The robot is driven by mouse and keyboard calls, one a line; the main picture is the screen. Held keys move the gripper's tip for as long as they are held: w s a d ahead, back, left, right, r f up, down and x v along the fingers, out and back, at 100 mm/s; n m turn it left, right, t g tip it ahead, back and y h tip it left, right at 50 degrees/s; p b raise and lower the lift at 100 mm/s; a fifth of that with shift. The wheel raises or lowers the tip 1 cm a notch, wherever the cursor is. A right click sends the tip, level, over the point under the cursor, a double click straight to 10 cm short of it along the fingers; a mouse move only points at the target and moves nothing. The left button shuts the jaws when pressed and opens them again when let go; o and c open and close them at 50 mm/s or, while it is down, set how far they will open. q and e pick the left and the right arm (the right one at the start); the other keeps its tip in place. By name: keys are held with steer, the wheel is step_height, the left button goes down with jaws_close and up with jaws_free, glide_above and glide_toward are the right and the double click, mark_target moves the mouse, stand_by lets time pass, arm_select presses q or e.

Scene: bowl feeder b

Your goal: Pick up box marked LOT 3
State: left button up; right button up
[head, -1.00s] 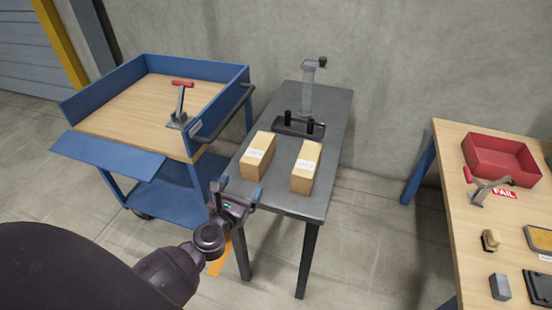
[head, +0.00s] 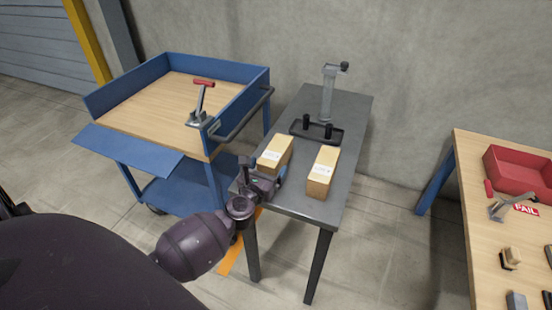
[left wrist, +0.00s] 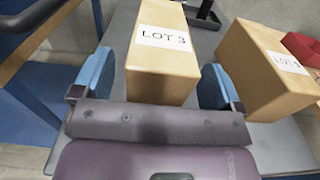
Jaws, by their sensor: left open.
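The box marked LOT 3 (left wrist: 163,62) is a tan carton with a white label. It stands on the grey table (head: 349,140) and is the left one of two boxes in the head view (head: 275,153). My left gripper (head: 264,172) is open at the near end of this box. In the left wrist view its blue-padded fingers (left wrist: 158,84) are either side of the box's near end, with a gap visible at the left. I cannot tell whether the right finger touches. My right gripper is not in view.
A similar box (head: 323,172) stands close on the right; its label number is unclear. A black-based stand (head: 316,132) is behind both. A blue cart (head: 258,98) is on the left. A wooden bench (head: 472,190) with a red tray (head: 520,172) is on the right.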

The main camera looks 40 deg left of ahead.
arm_select(q)
steer(key=shift+x, duration=1.25)
steer(key=shift+c, duration=0.3)
steer(key=c, duration=1.2)
steer(key=shift+r, duration=0.1)
